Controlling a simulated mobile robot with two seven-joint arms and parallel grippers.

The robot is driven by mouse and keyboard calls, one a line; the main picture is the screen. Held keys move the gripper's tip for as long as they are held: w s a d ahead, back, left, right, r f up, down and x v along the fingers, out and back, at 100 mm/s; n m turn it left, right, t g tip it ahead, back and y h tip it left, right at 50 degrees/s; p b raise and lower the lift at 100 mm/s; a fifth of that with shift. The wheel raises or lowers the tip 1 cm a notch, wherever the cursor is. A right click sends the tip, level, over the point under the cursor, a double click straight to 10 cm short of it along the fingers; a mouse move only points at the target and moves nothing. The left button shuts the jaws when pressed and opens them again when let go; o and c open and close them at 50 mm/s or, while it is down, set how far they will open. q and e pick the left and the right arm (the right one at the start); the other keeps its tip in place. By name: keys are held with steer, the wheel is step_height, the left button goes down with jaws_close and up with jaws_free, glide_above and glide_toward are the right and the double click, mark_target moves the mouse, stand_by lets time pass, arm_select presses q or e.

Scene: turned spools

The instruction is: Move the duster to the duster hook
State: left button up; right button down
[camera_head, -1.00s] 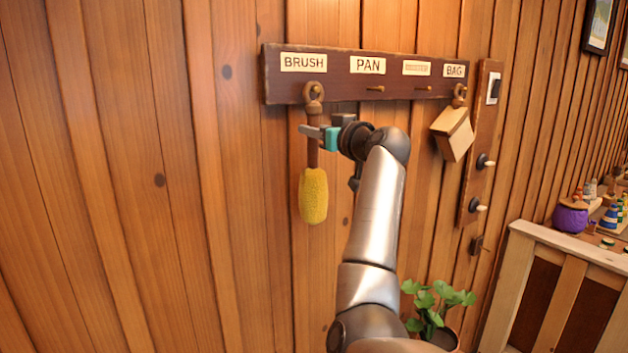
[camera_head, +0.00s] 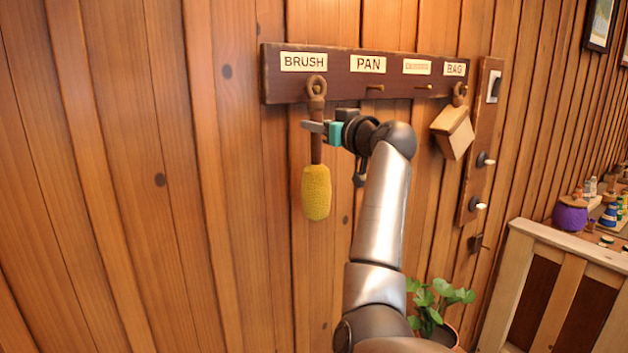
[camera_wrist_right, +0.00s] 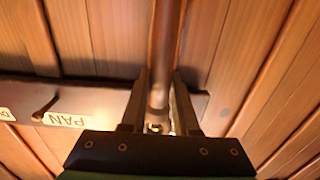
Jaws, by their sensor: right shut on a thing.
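The duster (camera_head: 316,192), a yellow fuzzy head on a brown handle with a ring on top, hangs head-down in front of the BRUSH place on the dark rack (camera_head: 390,85). My right gripper (camera_head: 318,129) is shut on its handle, just below the ring; the wrist view shows the handle (camera_wrist_right: 165,45) between the two fingers (camera_wrist_right: 159,100). The ring is in front of the BRUSH peg; I cannot tell whether it is still around it. The third peg (camera_head: 423,87), under a faint label I cannot read clearly, is bare. My left gripper is not in view.
The PAN peg (camera_head: 375,88) is bare and lies between the duster and the third peg. A tan bag-like block (camera_head: 453,132) hangs at the BAG place. A board with knobs (camera_head: 480,150) is to its right. A plant (camera_head: 437,305) stands below.

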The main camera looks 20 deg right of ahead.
steer(key=s, duration=0.7)
steer(key=shift+d+r+b, duration=0.25)
steer(key=shift+d+b, duration=0.2)
stand_by(0.8)
steer(key=shift+d, duration=0.1)
